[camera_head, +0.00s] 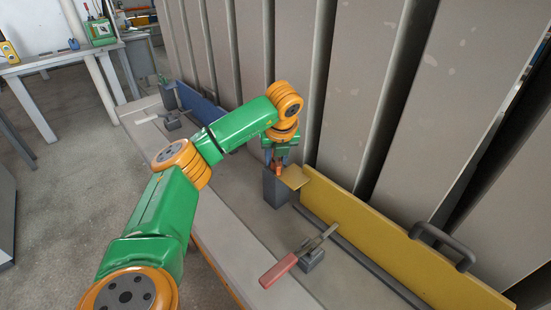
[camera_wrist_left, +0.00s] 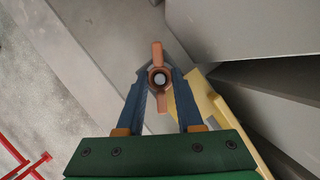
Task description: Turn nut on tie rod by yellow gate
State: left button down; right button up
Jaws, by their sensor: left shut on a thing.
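The nut is a copper-coloured wing nut (camera_wrist_left: 158,55) with two wings and a round hub. In the wrist view the pale end of the tie rod (camera_wrist_left: 160,79) shows in its middle. My left gripper (camera_wrist_left: 159,80) has its blue fingers on either side of the hub and is shut on the nut. In the head view the gripper (camera_head: 279,164) points down at the nut (camera_head: 278,171), above a grey block beside the yellow gate (camera_head: 385,240). The gate also shows in the wrist view (camera_wrist_left: 212,105). My right gripper is not in view.
A red-handled clamp (camera_head: 280,270) stands on the ledge in front of the yellow gate. A blue gate (camera_head: 200,105) and a pale-handled clamp (camera_head: 150,117) are farther left. Tall grey panels (camera_head: 350,60) rise behind. A workbench (camera_head: 60,62) stands at the back left.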

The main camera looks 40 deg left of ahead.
pick_arm(q)
jog(key=shift+d+r+n+g+p, duration=0.15)
jog(key=shift+r+n+g+p, duration=0.15)
jog(key=shift+n+p, duration=0.6)
jog(key=shift+w+f+n, duration=0.1)
jog(key=shift+f+n, duration=0.05)
jog(key=shift+n, duration=0.45)
jog(key=shift+f+y, duration=0.2)
jog(key=shift+y, duration=0.1)
jog(key=shift+r+n+g+p, duration=0.3)
jog(key=shift+n+g+p, duration=0.45)
jog(key=shift+n, duration=0.45)
jog(key=shift+f+n, duration=0.1)
jog(key=shift+n, duration=0.4)
jog(key=shift+f, duration=0.2)
jog(key=shift+r+n+g+p, duration=0.15)
jog(key=shift+n+g+p, duration=0.1)
jog(key=shift+n+p, duration=0.2)
jog(key=shift+w+r+n+g+p, duration=0.1)
jog(key=shift+n+g+p, duration=0.25)
jog(key=shift+n, duration=0.4)
jog(key=shift+f+n, duration=0.25)
jog(key=shift+n, duration=0.45)
jog(key=shift+c, duration=2.4)
grip_release()
